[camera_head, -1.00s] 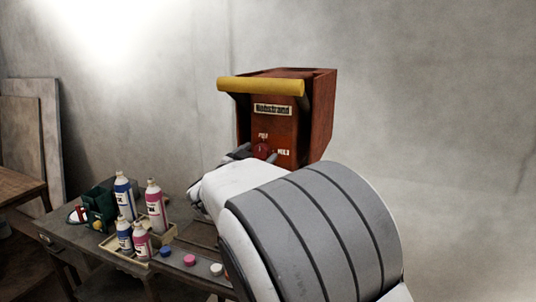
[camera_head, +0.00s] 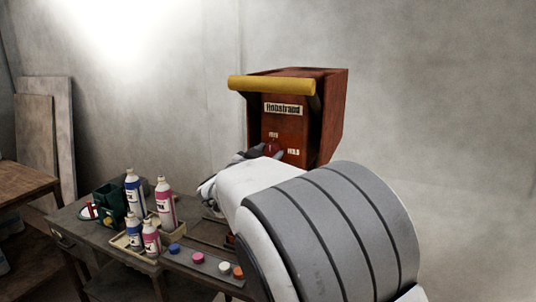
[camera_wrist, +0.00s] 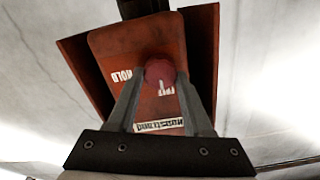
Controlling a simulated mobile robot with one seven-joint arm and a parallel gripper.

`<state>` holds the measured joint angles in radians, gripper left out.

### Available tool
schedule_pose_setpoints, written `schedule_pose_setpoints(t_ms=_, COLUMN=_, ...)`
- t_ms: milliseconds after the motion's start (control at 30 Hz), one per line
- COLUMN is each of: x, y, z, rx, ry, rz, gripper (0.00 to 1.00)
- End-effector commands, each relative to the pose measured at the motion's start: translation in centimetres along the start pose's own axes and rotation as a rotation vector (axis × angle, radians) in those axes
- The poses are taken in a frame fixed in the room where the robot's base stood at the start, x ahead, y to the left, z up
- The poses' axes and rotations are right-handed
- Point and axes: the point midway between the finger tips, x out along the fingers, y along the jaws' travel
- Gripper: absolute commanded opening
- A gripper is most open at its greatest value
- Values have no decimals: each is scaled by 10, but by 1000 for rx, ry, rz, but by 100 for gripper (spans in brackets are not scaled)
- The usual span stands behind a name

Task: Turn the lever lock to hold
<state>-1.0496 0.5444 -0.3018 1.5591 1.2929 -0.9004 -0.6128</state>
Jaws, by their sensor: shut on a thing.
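The lever lock is a round dark-red knob (camera_head: 271,147) on the front of a rust-red box (camera_head: 284,125). In the wrist view, the knob (camera_wrist: 160,72) sits between the two grey fingers of my gripper (camera_wrist: 160,78), which is shut on it. A "HOLD" label (camera_wrist: 122,77) is beside the knob on the left in the wrist view. A second white label (camera_wrist: 167,89) is close to the knob, partly covered and unreadable. In the head view the hold label (camera_head: 293,152) is right of the knob. My arm hides the box's lower part; I cannot tell where the lever points.
A yellow bar (camera_head: 272,86) sticks out above the box's front. Below left, a table (camera_head: 78,226) bears several bottles (camera_head: 134,191), a tray (camera_head: 126,247) and several coloured caps (camera_head: 198,258). Boards (camera_head: 40,150) lean on the wall. The right side looks clear.

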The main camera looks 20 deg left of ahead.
Motion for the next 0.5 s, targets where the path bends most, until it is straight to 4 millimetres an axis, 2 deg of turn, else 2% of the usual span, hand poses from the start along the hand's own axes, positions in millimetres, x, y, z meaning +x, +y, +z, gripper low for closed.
schedule_pose_setpoints(t_ms=267, x=0, y=2, z=2, rx=157, ry=1, rz=1, gripper=0)
schedule_pose_setpoints(t_ms=500, x=0, y=3, z=4, rx=376, ry=0, rz=1, gripper=0)
